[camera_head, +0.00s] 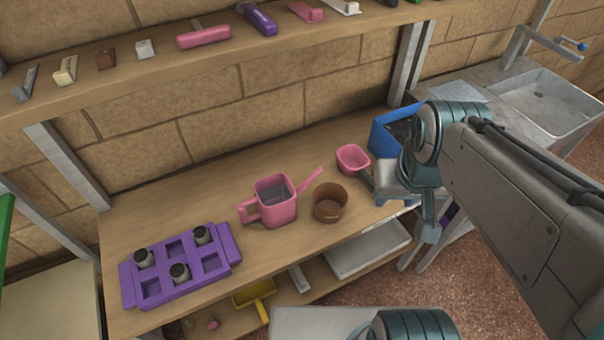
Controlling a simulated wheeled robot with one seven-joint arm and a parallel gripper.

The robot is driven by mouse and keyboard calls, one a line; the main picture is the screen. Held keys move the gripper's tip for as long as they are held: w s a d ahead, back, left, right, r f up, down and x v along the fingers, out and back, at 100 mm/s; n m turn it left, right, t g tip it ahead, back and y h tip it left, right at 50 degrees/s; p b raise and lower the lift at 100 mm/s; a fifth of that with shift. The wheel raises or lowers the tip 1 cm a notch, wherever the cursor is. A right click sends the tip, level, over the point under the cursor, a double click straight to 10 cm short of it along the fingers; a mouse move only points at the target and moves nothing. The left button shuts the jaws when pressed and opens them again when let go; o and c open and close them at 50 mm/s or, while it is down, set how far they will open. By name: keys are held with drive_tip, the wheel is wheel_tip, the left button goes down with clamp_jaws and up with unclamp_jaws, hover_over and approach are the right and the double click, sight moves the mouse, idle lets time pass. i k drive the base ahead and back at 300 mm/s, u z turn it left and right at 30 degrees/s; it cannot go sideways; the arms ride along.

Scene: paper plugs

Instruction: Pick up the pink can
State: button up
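The pink can (275,206), a square watering can with a handle on its left and a spout pointing up to the right, stands upright on the wooden table (150,225). My gripper (374,184) is at the right end of the table, to the right of the can and apart from it. The gripper is seen from above and behind, partly hidden by my own arm. I cannot make out the gap between its fingers. Nothing shows clearly in its grasp.
A brown pot (330,205) and a small pink tub (353,157) stand between the can and my gripper. A blue bin (380,138) is behind the gripper. A purple tray (215,279) with grey pots lies at the left. A shelf (130,72) runs above.

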sight(274, 198)
drive_tip(key=z, duration=0.05)
drive_tip(key=k, duration=1.3)
drive_tip(key=u, duration=1.45)
drive_tip(key=i, duration=1)
